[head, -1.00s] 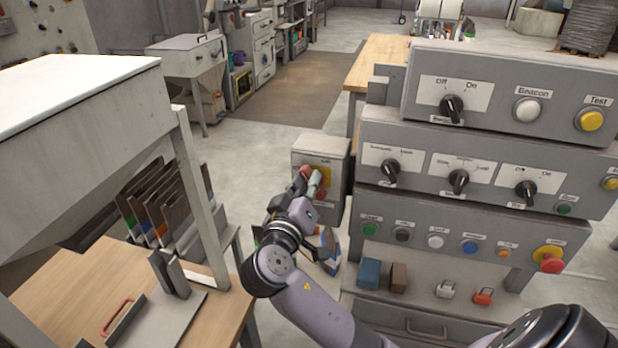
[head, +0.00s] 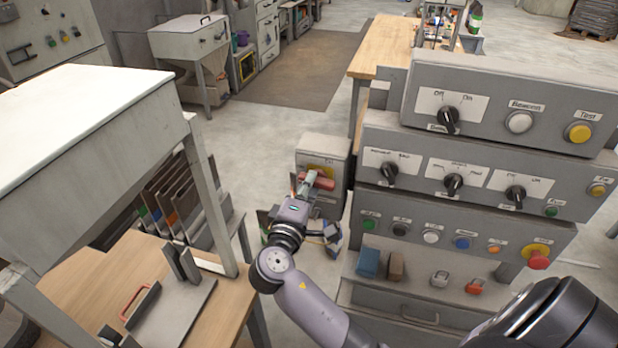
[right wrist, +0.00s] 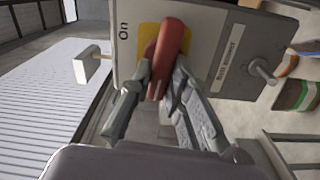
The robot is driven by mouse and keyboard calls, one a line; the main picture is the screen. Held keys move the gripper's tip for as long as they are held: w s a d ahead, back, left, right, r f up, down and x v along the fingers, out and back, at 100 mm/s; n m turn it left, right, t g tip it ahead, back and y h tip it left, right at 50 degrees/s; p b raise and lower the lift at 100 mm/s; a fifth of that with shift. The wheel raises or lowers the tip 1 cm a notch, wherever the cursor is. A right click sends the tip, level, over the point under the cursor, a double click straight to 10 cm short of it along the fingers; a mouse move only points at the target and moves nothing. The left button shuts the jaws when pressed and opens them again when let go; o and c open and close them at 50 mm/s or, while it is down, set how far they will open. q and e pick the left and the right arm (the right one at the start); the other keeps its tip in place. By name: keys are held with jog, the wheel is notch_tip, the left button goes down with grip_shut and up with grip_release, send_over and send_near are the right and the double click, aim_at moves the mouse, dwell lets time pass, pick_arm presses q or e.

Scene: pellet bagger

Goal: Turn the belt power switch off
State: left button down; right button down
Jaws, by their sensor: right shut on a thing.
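The belt power switch is a grey box (head: 327,146) with a yellow plate and a red handle (head: 318,180), left of the large control panel. In the head view the handle lies roughly level. My right gripper (head: 309,184) reaches the box from the front. In the right wrist view the red handle (right wrist: 166,55) crosses the yellow plate (right wrist: 148,37), between the two fingers of my right gripper (right wrist: 160,88), which are shut on it. An "On" label (right wrist: 124,30) shows beside the plate. The other label's text is hard to read. My left gripper is not in view.
The grey control panel (head: 455,222) with knobs and buttons stands close on the right. A white-topped grey stand (head: 90,115) and a wooden bench (head: 90,285) with a red-handled plate are on the left. Open floor (head: 240,135) lies behind.

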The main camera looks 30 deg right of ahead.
jog(key=shift+n+p, duration=0.3)
jog(key=shift+n, duration=0.3)
jog(key=c, duration=1.5)
grip_release()
jog(key=shift+d, duration=0.1)
jog(key=shift+f, duration=0.1)
jog(key=v, duration=1.2)
jog(key=shift+w, duration=0.1)
